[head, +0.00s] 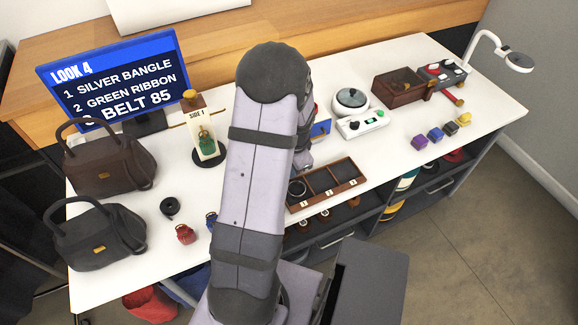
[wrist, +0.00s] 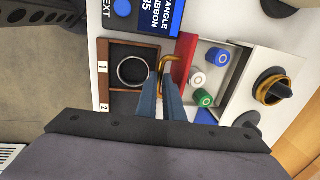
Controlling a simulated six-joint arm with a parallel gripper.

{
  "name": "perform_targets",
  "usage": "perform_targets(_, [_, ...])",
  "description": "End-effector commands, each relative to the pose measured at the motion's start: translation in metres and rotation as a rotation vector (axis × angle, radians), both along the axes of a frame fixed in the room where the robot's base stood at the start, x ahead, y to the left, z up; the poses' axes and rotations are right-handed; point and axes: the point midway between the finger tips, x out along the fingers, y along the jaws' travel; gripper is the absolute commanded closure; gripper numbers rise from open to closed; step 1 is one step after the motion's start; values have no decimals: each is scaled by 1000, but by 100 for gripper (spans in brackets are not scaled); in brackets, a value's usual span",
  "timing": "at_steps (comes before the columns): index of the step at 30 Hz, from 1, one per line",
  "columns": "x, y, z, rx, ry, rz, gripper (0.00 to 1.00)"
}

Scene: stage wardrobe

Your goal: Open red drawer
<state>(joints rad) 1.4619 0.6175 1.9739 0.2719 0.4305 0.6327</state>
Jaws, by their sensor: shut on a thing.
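The red drawer (wrist: 184,62) shows in the wrist view with its red front pulled out from a pale cabinet (wrist: 252,62). Its open inside holds white, green and blue round-topped items. A gold bar handle (wrist: 172,42) is on the front. My gripper (wrist: 163,78) is shut on this handle, one finger on each side. In the head view my arm hides nearly all of the cabinet and the gripper; only a sliver of red and a blue part (head: 320,129) show beside the arm.
A brown compartment tray (head: 325,185) with a silver ring (wrist: 133,71) lies close in front of the drawer. A blue-screened device (wrist: 160,15) is nearby.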

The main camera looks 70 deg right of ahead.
Motion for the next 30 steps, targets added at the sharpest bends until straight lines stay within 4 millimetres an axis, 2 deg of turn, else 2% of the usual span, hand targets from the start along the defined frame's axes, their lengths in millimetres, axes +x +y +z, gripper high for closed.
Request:
perform_targets(2, [0, -1, 0, -4, 1, 0, 85])
perform_targets(14, [0, -1, 4, -4, -1, 1, 85])
perform_targets(30, [-8, 6, 63, -6, 0, -1, 85])
